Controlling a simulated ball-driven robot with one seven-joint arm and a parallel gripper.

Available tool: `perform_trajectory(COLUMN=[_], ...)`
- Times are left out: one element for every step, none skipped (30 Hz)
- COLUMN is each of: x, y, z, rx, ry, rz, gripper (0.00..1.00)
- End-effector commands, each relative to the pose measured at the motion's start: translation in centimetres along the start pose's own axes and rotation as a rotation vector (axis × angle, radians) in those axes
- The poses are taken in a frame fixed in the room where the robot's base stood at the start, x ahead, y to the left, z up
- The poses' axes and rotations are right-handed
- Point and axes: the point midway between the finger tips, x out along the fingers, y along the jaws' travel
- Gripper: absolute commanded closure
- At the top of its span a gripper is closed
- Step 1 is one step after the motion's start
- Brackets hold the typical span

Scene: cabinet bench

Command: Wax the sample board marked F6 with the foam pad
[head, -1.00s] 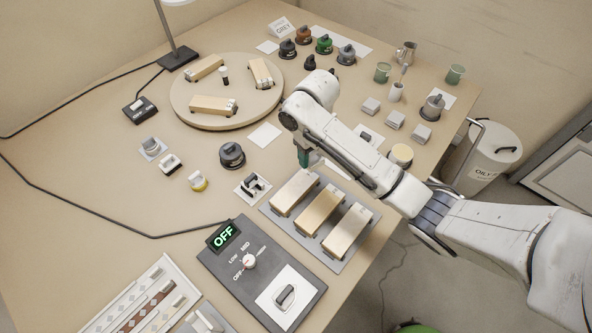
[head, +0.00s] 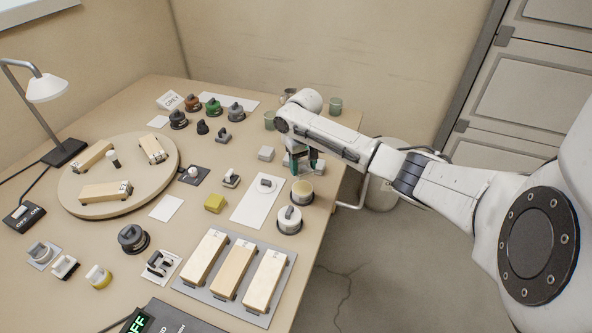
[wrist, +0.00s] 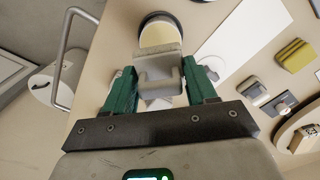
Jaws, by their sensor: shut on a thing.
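My gripper (head: 304,164) is shut on a grey block-like piece (wrist: 158,70) with a notched top. It fits the foam pad's grip, but its underside is hidden. In the wrist view it is held between the green fingers, in front of a round tin with a cream top (wrist: 160,30). That tin (head: 300,190) stands near the right table edge in the head view, just below my gripper. I cannot tell whether the pad touches it. Three pale wooden boards (head: 204,257) (head: 235,268) (head: 266,280) lie on a grey tray (head: 219,298). I cannot read their marks.
Three more boards lie on a round turntable (head: 147,178). Several dark-based knobbed pieces (head: 178,119) stand at the back.

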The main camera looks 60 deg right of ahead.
Motion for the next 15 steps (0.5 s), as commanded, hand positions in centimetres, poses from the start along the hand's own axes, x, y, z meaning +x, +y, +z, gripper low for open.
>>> perform_trajectory(x=[0.7, 0.9, 1.3, 1.6, 1.9, 2.3, 2.6, 2.9, 3.2, 3.5, 3.8, 4.1, 4.3, 4.5, 4.8], y=[0.0, 0.0, 0.0, 0.0, 0.0, 0.1, 0.1, 0.1, 0.1, 0.0, 0.0, 0.0, 0.0, 0.0, 0.0], z=[0.0, 0.0, 0.0, 0.0, 0.0, 0.0, 0.0, 0.0, 0.0, 0.0, 0.0, 0.0, 0.0, 0.0, 0.0], rx=[-0.001, -0.001, -0.001, -0.001, -0.001, 0.000, 0.000, 0.000, -0.001, -0.001, -0.001, -0.002, -0.002, -0.002, -0.002], ry=[0.000, -0.001, -0.001, 0.000, 0.000, 0.000, 0.000, 0.000, 0.000, 0.000, 0.001, 0.001, 0.001, 0.001, 0.001], rz=[0.000, 0.000, 0.000, 0.000, 0.001, 0.002, 0.002, 0.002, 0.001, 0.001, 0.001, 0.001, 0.001, 0.001, 0.001], gripper=[0.68, 0.68, 0.68, 0.68, 0.68, 0.68, 0.68, 0.68, 0.68, 0.68, 0.68, 0.68, 0.68, 0.68, 0.68])
